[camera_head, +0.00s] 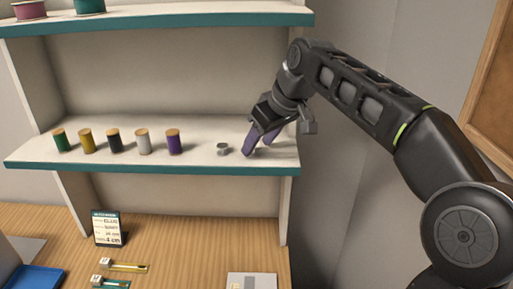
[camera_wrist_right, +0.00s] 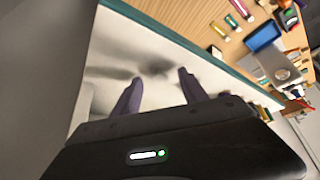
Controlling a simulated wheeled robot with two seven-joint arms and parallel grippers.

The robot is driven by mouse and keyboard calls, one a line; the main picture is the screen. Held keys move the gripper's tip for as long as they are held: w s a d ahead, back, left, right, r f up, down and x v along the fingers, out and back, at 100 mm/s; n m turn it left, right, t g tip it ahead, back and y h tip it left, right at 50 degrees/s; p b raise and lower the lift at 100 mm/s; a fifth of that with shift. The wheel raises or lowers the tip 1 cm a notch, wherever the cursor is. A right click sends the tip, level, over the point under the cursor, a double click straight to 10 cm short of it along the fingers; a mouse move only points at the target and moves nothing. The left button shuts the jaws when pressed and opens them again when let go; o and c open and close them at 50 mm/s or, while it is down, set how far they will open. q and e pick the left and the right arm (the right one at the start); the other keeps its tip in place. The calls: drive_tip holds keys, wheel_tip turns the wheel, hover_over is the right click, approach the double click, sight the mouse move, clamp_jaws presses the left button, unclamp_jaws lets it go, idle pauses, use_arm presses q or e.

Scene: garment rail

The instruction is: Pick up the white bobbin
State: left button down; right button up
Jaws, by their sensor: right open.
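On the middle shelf (camera_head: 200,163) in the head view, a white or pale grey spool with a tan top (camera_head: 144,141) stands between a black spool (camera_head: 114,139) and a purple spool (camera_head: 173,141). In the right wrist view my right gripper (camera_wrist_right: 160,76) is open and empty over the bare pale shelf. My left gripper is out of view.
A green spool (camera_head: 61,140) and a yellow spool (camera_head: 87,140) stand farther left. The upper shelf (camera_head: 170,20) is above, and the shelf unit's side panel is close right of my gripper. A wooden desk (camera_head: 180,235) below holds a small sign (camera_head: 109,229) and a blue tray (camera_head: 38,279).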

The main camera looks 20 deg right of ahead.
drive_tip(key=shift+w+f, duration=0.15)
drive_tip(key=shift+f, duration=0.1)
idle(0.4)
clamp_jaws()
idle(0.4)
